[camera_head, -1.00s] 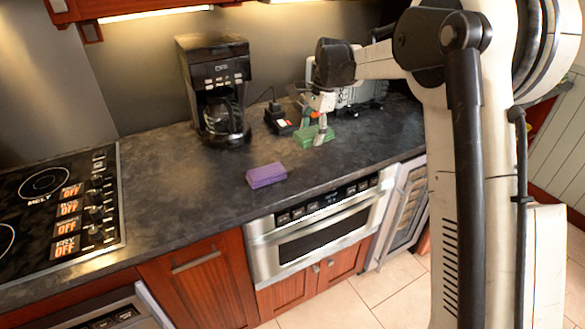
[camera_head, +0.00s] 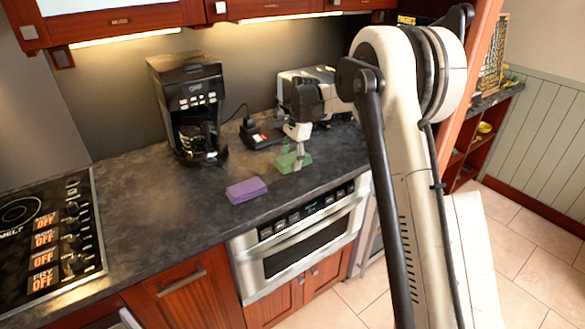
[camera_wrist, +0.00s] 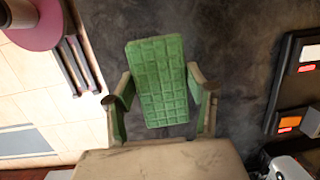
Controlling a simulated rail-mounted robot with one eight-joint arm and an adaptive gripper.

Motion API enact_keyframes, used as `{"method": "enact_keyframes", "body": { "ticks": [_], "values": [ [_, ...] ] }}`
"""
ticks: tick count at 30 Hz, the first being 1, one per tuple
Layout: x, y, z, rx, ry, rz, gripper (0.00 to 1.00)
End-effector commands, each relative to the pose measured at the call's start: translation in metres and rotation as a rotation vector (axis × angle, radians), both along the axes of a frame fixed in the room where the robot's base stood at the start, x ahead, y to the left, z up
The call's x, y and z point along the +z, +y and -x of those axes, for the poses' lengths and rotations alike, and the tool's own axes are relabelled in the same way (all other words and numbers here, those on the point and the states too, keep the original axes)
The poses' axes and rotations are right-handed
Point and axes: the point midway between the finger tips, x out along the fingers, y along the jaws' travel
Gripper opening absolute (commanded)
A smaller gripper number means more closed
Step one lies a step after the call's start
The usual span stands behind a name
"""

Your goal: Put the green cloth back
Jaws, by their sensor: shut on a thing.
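The green cloth (camera_head: 293,162) is a folded block with a grid texture, at the right part of the dark counter, near its front edge. My gripper (camera_head: 292,153) points down and is shut on it. In the wrist view the cloth (camera_wrist: 160,85) sits between the two fingertips of my gripper (camera_wrist: 160,88), one finger against each long side. Whether the cloth still touches the counter cannot be told.
A purple cloth (camera_head: 246,190) lies left of the gripper. A black coffee maker (camera_head: 187,105) stands behind it, and a small black device (camera_head: 260,134) is behind my gripper. The microwave drawer (camera_head: 300,240) is below the counter. The stove (camera_head: 50,235) is at far left.

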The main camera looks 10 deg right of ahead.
Motion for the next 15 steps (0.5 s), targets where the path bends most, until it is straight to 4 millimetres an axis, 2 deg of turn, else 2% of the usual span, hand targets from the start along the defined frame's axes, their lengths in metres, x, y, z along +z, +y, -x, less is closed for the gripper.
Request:
{"method": "enact_keyframes", "body": {
  "ticks": [8, 15],
  "values": [
    [-0.013, -0.008, -0.008, 0.0, 0.0, 0.0, 0.11],
    [-0.043, -0.007, -0.008, 0.0, 0.0, 0.0, 0.11]
  ]
}}
